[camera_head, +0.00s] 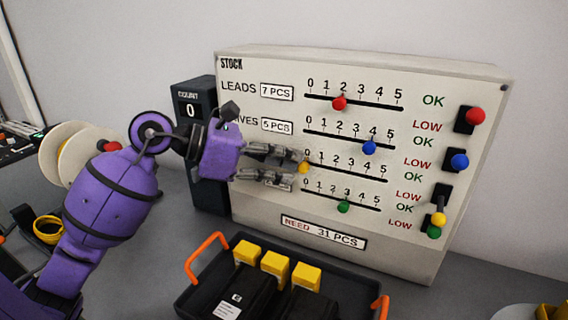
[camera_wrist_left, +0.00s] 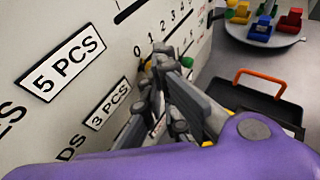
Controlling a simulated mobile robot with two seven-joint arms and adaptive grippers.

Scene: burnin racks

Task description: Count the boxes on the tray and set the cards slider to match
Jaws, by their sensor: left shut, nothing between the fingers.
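The cream stock panel (camera_head: 400,250) has several slider rows. The third-row slider's yellow knob (camera_head: 304,167) sits at the left end, by the 0. Its label is mostly hidden by my gripper; in the left wrist view a plate reading 3 PCS (camera_wrist_left: 108,104) follows the letters DS. My left gripper (camera_head: 298,163) is shut and empty, fingertips at the left of the yellow knob; I cannot tell if they touch. The black tray (camera_head: 192,300) with orange handles stands in front of the panel, cut off below. Three yellow-topped black boxes (camera_head: 274,263) show in it.
The red knob (camera_head: 339,104) is at 2, the blue knob (camera_head: 369,148) near 4 and the green knob (camera_head: 343,207) near 3. Coloured switches (camera_head: 459,161) line the panel's right side. A dark counter (camera_head: 190,110) reading 0 stands left.

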